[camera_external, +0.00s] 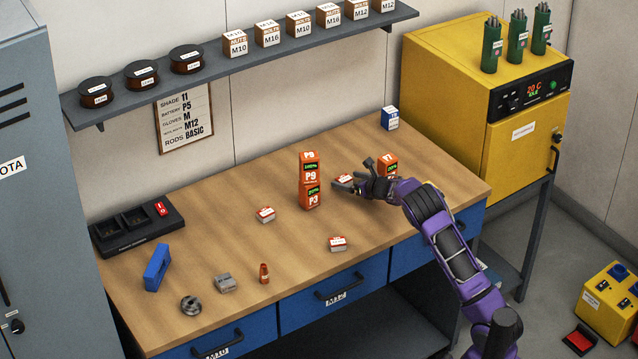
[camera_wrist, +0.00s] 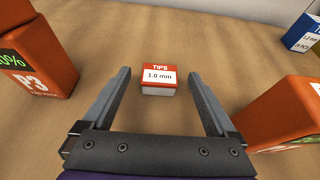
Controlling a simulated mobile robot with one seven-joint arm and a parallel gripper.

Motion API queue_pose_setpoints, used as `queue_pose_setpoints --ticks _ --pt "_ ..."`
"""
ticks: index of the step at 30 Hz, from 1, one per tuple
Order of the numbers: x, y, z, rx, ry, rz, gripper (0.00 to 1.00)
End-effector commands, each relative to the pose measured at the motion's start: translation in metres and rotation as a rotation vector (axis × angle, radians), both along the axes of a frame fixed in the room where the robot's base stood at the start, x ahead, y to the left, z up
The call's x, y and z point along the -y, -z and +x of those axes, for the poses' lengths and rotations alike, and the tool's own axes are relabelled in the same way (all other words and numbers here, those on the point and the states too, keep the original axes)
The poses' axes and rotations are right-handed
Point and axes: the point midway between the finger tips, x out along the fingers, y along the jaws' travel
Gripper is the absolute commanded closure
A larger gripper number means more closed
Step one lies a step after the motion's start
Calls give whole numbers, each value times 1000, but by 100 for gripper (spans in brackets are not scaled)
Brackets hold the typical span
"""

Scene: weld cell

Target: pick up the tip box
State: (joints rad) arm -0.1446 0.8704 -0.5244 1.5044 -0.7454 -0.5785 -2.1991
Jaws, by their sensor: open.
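The tip box in front of my gripper is a small red and white box labelled "TIPS 1.0 mm" (camera_wrist: 159,78), upright on the wooden bench. In the wrist view it lies between and slightly beyond the two fingertips, with clear space on both sides. My gripper (camera_wrist: 160,82) is open and empty, low over the bench. In the external view my gripper (camera_external: 354,183) reaches in from the right, and this tip box (camera_external: 344,179) is partly hidden by it. Two similar small red and white boxes lie on the bench, one at centre left (camera_external: 265,214) and one nearer the front (camera_external: 338,243).
Stacked orange batteries marked P3 and P9 (camera_external: 310,180) stand left of my gripper; another orange battery (camera_external: 387,164) is close on its right. A blue and white box (camera_external: 390,118) stands farther back. The shelf (camera_external: 240,72) hangs above the bench (camera_external: 225,243).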

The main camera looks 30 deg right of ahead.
Motion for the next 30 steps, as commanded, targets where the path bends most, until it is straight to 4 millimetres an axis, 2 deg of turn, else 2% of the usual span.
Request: queue_pose_setpoints --ticks 6,14,17,30 --pt "-1 8 21 1 0 -2 7" --pt "-1 10 23 1 1 0 7" --pt "-1 9 23 1 1 0 22" --pt "-1 9 23 1 1 -1 100"
